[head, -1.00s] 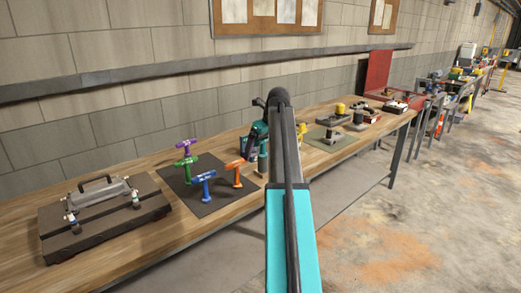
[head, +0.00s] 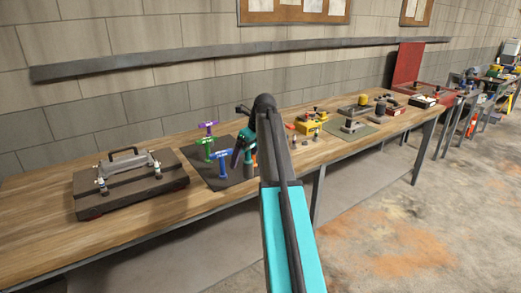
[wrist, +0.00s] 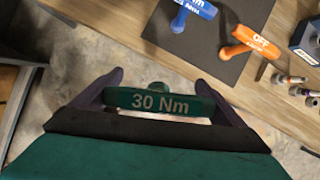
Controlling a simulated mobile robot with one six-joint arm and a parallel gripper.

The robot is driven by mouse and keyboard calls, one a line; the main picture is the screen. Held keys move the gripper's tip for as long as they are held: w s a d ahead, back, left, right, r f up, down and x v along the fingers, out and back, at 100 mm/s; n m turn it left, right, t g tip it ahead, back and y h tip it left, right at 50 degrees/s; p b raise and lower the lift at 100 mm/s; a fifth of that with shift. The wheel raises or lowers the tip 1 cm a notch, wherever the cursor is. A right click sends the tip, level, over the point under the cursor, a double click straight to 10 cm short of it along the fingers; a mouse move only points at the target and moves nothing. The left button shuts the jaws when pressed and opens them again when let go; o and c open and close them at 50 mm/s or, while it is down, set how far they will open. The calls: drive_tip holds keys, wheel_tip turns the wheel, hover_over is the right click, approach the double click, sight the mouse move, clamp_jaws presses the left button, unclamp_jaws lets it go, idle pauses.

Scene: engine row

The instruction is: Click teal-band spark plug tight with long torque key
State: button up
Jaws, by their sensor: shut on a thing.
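My gripper (wrist: 160,100) is shut on a dark green key handle marked 30 Nm (wrist: 160,103), which lies across between the two dark fingers. Its shaft is mostly hidden in the wrist view. In the head view my gripper (head: 242,148) shows left of my arm, over the right part of the dark mat. A dark engine block with a grey cover (head: 130,182) lies on the bench at left. Two small upright plugs stand on it, one at its left (head: 101,187) and one at its right (head: 157,172). Their band colours are too small to tell for sure.
On the dark mat (head: 238,174) stand purple (head: 208,127), green (head: 205,147) and blue (head: 222,158) T-handled keys. An orange key (wrist: 255,43) shows in the wrist view. A yellow box (head: 312,121) and small metal parts lie to the right. Bare bench separates block and mat.

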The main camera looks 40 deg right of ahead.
drive_tip(key=a+f+n+g+y+b, duration=0.1)
drive_tip(key=a+f+n, duration=0.3)
drive_tip(key=a, duration=0.8)
drive_tip(key=a+f+n+g+y+b, duration=0.15)
drive_tip(key=a+f+n, duration=0.3)
drive_tip(key=a, duration=0.65)
drive_tip(key=s+a+f+n+g, duration=0.2)
drive_tip(key=s+a+n, duration=0.2)
drive_tip(key=a+n, duration=0.3)
drive_tip(key=s+a+f+n+g, duration=0.2)
drive_tip(key=s+a+f+n, duration=0.1)
drive_tip(key=a+n, duration=0.4)
drive_tip(key=shift+s+a, duration=0.3)
drive_tip(key=shift+s, duration=0.2)
drive_tip(key=shift+s+g, duration=0.1)
drive_tip(key=shift+g, duration=0.15)
